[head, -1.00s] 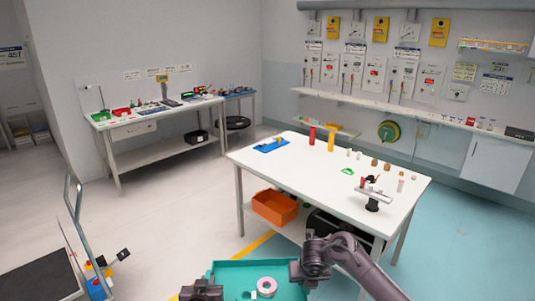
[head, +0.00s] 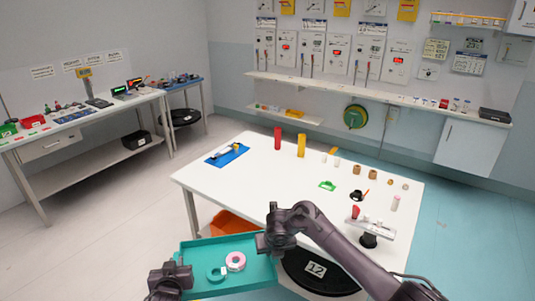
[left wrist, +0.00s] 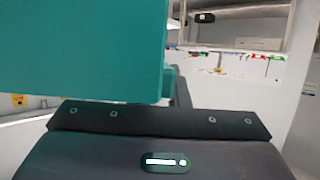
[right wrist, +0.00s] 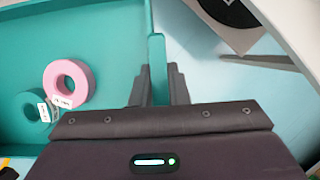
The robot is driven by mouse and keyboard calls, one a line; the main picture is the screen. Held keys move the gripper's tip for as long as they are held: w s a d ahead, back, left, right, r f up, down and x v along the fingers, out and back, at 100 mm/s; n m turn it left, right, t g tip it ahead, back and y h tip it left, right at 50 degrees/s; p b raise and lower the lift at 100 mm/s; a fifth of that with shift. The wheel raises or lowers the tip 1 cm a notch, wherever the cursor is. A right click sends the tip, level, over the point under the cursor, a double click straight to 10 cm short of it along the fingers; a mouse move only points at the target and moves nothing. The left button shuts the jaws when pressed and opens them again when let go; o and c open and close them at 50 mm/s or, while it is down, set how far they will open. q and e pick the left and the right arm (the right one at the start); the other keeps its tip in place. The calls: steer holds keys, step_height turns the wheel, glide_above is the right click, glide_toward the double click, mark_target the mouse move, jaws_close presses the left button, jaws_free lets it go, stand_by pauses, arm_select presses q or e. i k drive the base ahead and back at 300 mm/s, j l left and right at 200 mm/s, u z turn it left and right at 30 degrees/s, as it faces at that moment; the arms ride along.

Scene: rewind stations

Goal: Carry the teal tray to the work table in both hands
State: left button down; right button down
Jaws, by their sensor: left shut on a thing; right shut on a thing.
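The teal tray (head: 214,250) is held in front of me, at the near left edge of the white work table (head: 300,178). A pink ring (head: 235,261) and a teal ring (head: 215,273) lie in it. My left gripper (head: 172,277) is shut on the tray's left side. My right gripper (head: 272,241) is shut on the tray's right side; the right wrist view shows the tray wall (right wrist: 158,70) between its fingers. In the left wrist view the tray (left wrist: 80,50) fills the upper left and hides the fingertips.
On the work table stand a red cylinder (head: 278,138), a yellow cylinder (head: 301,145), a blue tray (head: 227,154), a green piece (head: 327,185) and a stand (head: 370,230). An orange bin (head: 232,223) is below. The table's near left top is clear. A side bench (head: 85,125) stands left.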

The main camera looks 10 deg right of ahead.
mark_target(292, 178)
steer(key=i+u, duration=0.15)
steer(key=i, duration=0.7)
steer(key=i+l+u, duration=0.15)
steer(key=i, duration=0.7)
steer(key=i+j+z, duration=0.1)
steer(key=i+z, duration=0.15)
steer(key=i+j+z, duration=0.3)
steer(key=i+z, duration=0.15)
steer(key=z, duration=0.25)
steer(key=i+z, duration=0.1)
steer(key=z, duration=0.35)
steer(key=i+j+z, duration=0.1)
steer(key=z, duration=0.3)
